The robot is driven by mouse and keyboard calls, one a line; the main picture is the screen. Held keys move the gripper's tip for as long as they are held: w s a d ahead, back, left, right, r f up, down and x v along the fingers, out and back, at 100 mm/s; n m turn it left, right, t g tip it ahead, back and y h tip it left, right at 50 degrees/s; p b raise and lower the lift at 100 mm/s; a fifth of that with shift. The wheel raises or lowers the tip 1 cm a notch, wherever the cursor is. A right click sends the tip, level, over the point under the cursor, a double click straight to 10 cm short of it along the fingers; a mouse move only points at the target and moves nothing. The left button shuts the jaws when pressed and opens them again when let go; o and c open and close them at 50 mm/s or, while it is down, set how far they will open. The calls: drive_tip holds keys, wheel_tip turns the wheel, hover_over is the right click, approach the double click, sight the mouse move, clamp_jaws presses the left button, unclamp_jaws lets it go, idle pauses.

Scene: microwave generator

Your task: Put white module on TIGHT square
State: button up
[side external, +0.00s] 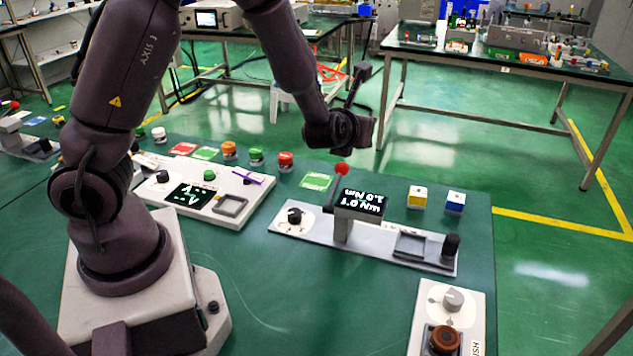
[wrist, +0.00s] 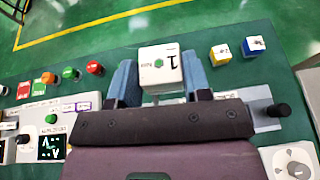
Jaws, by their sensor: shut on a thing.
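In the side view the end of my arm is above the back edge of the green table; the fingers and the module are hidden there. One grey square frame (side external: 410,245) is on the panel with the "Nm" display. Another square frame (side external: 231,205) is on the white panel to the left. No "TIGHT" label is readable, so I cannot tell which is the TIGHT square.
The raised display (side external: 358,203) and a black knob (side external: 451,244) flank the right square frame. A yellow-white cube (side external: 417,197) and a blue-white cube (side external: 454,202) stand behind it. Several coloured buttons line the back left. A knob panel (side external: 448,318) is at the front right.

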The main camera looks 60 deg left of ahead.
drive_tip(key=s+a, duration=0.1)
drive_tip(key=a, duration=1.5)
drive_tip(key=shift+n+g, duration=0.3)
drive_tip(key=shift+g, duration=0.1)
wheel_tip(320, 180, down, 16)
drive_tip(key=shift+a+r, duration=0.15)
drive_tip(key=shift+f, duration=2.1)
drive_tip(key=shift+f, duration=0.15)
drive_tip(key=o, duration=1)
